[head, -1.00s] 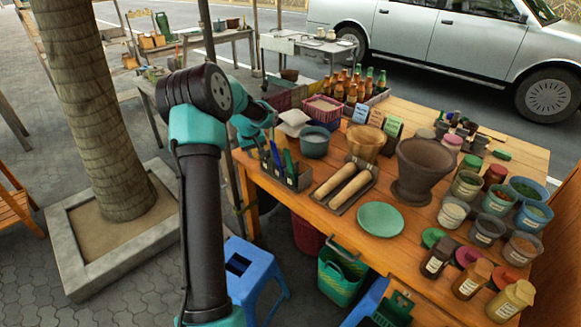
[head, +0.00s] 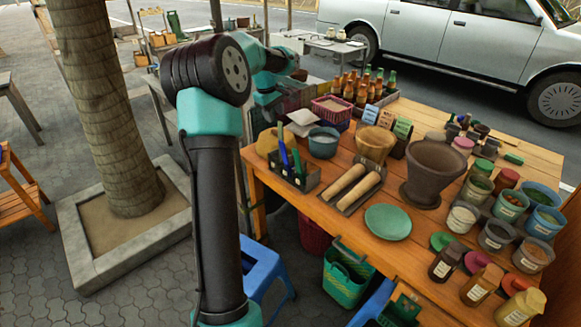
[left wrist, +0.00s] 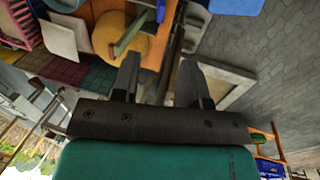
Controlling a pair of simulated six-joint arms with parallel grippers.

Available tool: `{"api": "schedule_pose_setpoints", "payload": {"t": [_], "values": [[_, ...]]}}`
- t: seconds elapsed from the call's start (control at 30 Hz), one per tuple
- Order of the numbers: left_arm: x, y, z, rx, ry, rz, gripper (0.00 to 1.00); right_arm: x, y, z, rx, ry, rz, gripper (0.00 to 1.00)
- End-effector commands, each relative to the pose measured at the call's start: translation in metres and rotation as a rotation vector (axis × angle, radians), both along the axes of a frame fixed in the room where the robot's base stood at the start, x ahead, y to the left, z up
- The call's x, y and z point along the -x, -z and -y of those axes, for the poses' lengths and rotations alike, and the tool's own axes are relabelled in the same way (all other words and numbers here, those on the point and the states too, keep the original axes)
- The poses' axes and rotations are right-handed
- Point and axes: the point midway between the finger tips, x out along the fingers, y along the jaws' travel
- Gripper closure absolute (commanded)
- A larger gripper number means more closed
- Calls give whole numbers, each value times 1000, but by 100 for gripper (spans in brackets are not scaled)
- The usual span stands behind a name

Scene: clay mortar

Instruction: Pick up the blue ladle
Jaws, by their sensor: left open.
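The blue ladle shows as an upright blue handle (head: 297,162) standing in a dark caddy (head: 309,181) at the table's left end. A green handle stands beside it, and their lower ends are hidden by the caddy. In the left wrist view a blue piece (left wrist: 160,11) shows at the top, near a green handle (left wrist: 128,35). My left gripper (head: 268,112) is above and behind the caddy in the head view, partly hidden by its own arm. In the left wrist view its two fingers (left wrist: 158,75) are apart with nothing held between them. My right gripper is not visible.
Right of the caddy are a tray with two rolling pins (head: 352,186), a blue-grey bowl (head: 323,143), a large mortar (head: 431,170) and a green plate (head: 388,222). A pink basket (head: 333,107) and bottles stand behind. A tree trunk (head: 105,110) is at left.

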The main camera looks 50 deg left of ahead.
Motion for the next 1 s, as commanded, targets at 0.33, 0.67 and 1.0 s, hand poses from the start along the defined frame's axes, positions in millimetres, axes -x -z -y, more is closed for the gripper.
{"api": "schedule_pose_setpoints", "payload": {"t": [0.33, 0.67, 1.0], "values": [[-12, 59, -1, 2, 0, -4, 60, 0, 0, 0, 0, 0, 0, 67], [-23, 103, -1, 2, 0, -2, 60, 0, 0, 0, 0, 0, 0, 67], [-24, 105, -2, 0, 1, 0, 60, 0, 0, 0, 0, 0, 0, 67]]}}
